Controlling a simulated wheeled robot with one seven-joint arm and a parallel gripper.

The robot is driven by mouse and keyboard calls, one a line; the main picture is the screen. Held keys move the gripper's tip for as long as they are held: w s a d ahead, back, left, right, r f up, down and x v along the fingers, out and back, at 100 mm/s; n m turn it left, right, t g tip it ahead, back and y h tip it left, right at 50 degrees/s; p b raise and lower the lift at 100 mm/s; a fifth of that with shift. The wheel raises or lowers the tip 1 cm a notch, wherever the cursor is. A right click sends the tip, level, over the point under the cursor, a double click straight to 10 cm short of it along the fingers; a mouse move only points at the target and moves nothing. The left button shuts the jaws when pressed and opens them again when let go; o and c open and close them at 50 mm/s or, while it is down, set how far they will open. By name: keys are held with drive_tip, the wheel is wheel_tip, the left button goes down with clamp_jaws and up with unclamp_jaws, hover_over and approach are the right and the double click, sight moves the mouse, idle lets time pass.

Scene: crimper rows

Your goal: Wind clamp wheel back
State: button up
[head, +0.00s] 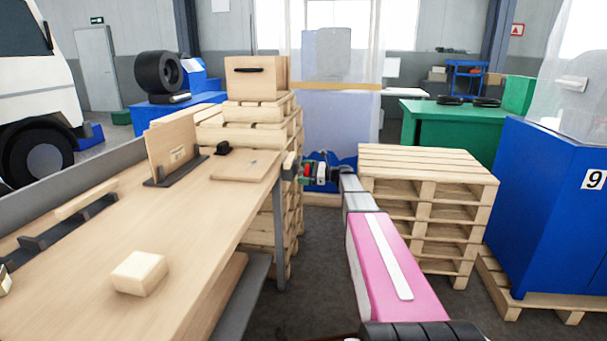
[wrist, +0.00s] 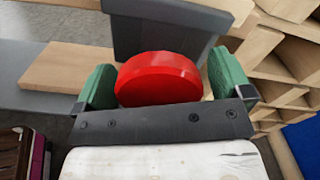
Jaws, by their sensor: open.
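The clamp wheel is a red round disc (wrist: 158,78) in the middle of the wrist view, in front of a dark grey block (wrist: 165,35). My gripper (wrist: 162,82) has one green finger on each side of the wheel. Its jaws are open around the wheel, with the right finger very close to the rim; I cannot tell whether either finger touches. In the head view my gripper (head: 313,172) is at the far right edge of the workbench, and a little red of the wheel (head: 306,170) shows there. The wheel's hub and shaft are hidden.
The wooden workbench (head: 215,215) holds a loose wood block (head: 140,272), a flat board (head: 245,166) and an upright board (head: 171,148). Stacked pallets (head: 425,160) stand right of my arm. A blue cabinet (head: 550,210) stands farther right. Dark floor lies between bench and pallets.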

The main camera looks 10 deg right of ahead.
drive_tip(key=v, duration=1)
drive_tip(key=shift+d, duration=0.2)
drive_tip(key=shift+s, duration=0.1)
